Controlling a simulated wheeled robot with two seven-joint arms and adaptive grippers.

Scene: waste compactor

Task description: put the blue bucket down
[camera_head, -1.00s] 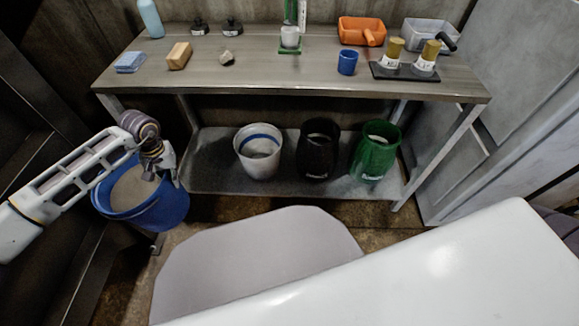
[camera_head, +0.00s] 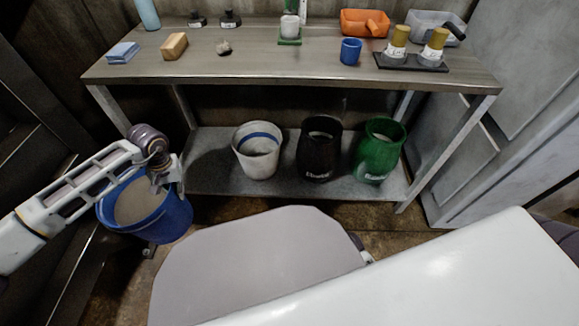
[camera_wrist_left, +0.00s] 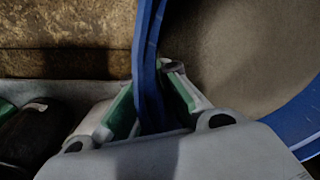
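The blue bucket (camera_head: 165,222) hangs at the left in the head view, filled with a greyish-brown material, beside the left end of the table. My left gripper (camera_head: 160,180) is at the bucket's right rim. In the left wrist view the blue bucket's rim (camera_wrist_left: 147,60) passes between the two green-padded fingers of my left gripper (camera_wrist_left: 152,98), which are shut on it. The bucket looks roughly upright. Whether its base touches anything is hard to tell. My right gripper is not in view.
A metal table (camera_head: 250,68) carries several small items. Its lower shelf (camera_head: 215,170) holds a white bucket (camera_head: 257,160) with a blue stripe, a black bin (camera_head: 318,160) and a green bin (camera_head: 378,155). The shelf's left end is clear. A grey cabinet (camera_head: 510,100) stands at the right.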

